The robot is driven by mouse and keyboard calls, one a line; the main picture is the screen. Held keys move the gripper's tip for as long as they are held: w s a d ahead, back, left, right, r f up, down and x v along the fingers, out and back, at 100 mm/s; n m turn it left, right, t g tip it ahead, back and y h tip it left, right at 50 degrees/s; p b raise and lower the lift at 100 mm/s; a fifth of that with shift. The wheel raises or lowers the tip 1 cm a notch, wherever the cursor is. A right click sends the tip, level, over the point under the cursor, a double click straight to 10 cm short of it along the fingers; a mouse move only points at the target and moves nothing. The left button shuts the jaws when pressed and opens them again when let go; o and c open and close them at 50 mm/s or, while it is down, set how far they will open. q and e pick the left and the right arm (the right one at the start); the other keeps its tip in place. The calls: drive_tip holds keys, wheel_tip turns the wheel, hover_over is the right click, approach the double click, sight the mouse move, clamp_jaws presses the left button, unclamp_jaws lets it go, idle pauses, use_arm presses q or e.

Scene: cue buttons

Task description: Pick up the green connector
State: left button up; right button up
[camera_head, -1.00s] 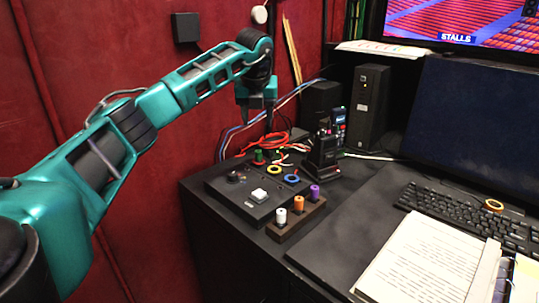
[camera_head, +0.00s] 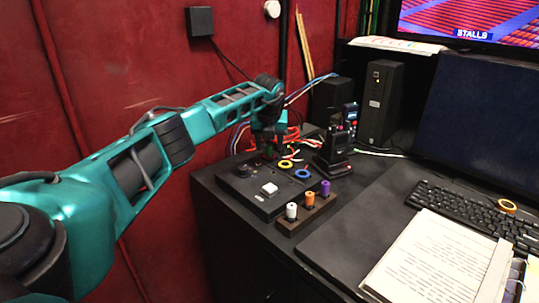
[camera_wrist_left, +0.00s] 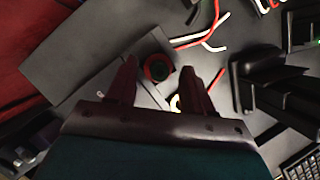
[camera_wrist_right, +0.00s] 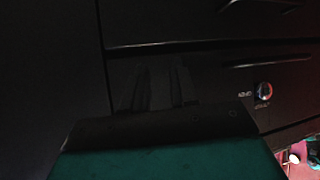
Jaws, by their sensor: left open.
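The green connector shows in the left wrist view as a round, dark green top (camera_wrist_left: 160,71) inside a red ring (camera_wrist_left: 151,59). It stands in the black panel (camera_head: 237,189) on the desk's left part; in the head view my left gripper hides it. My left gripper (camera_head: 268,148) is open and points down over it. In the left wrist view its fingers (camera_wrist_left: 164,80) are spread, with the connector between and a little beyond the tips. I cannot tell whether they touch it. My right gripper (camera_wrist_right: 157,88) is very dark, in front of a dark drawer-like surface.
Yellow (camera_head: 285,164) and blue (camera_head: 302,173) rings and a white button (camera_head: 269,188) are on the panel. White (camera_head: 291,211), orange (camera_head: 309,201) and purple (camera_head: 325,188) connectors stand in a block. A black radio dock (camera_head: 333,160) is close on the right. Red cables (camera_head: 293,135) lie behind.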

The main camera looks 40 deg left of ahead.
sight(269, 147)
use_arm(q)
drive_tip(key=shift+f, duration=0.15)
clamp_jaws()
idle(0.4)
wheel_tip(269, 147, up, 20)
drive_tip(key=p, duration=0.1)
drive_tip(key=shift+p, duration=0.35)
idle(0.4)
idle(0.3)
